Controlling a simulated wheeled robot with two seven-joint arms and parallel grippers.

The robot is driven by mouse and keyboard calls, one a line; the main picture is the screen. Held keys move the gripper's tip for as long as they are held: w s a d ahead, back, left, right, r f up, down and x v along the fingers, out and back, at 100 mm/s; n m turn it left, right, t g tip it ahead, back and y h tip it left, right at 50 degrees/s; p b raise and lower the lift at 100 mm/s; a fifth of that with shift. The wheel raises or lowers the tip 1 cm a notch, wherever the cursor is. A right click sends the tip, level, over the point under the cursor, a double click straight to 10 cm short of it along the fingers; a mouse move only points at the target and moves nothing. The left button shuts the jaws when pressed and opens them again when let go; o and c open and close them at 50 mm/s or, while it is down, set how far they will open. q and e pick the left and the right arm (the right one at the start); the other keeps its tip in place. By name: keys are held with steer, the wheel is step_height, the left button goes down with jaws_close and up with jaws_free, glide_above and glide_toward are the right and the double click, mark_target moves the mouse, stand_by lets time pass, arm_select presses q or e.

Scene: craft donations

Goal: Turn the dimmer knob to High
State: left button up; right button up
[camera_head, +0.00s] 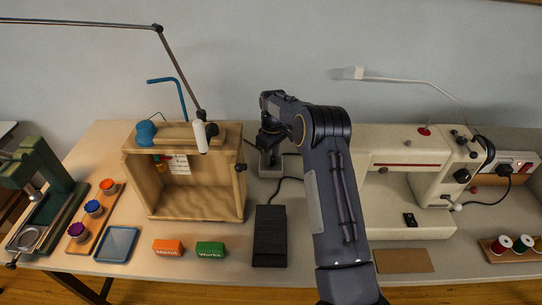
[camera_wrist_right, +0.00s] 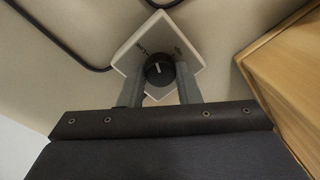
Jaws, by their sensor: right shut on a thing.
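The dimmer is a pale square box (camera_wrist_right: 150,35) lying on the table, seen from above in the wrist view. Its round black knob (camera_wrist_right: 160,70) carries a short white pointer mark. My right gripper (camera_wrist_right: 161,80) is shut on the knob, one grey finger on each side. In the head view the dimmer box (camera_head: 270,167) stands right of the wooden cabinet, and my right gripper (camera_head: 268,143) reaches down over it, hiding the knob. My left gripper is not in view.
The wooden cabinet (camera_head: 236,198) stands close on the left of the dimmer. A black foot pedal (camera_head: 270,236) lies in front, with a dark cable nearby. A cream sewing machine (camera_head: 400,215) fills the right side. Orange (camera_head: 168,247) and green (camera_head: 210,249) blocks lie at the front.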

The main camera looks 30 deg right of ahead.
mark_target(273, 158)
steer(key=m, duration=0.6)
steer(key=shift+d+m, duration=0.1)
steer(key=shift+m, duration=0.2)
steer(key=m, duration=0.6)
steer(key=shift+t, duration=0.3)
steer(key=shift+m, duration=0.3)
steer(key=o, duration=1)
steer(key=shift+s, duration=0.1)
steer(key=shift+s+d+r+b, duration=0.1)
steer(key=shift+r+b, duration=0.3)
steer(key=shift+r, duration=3.55)
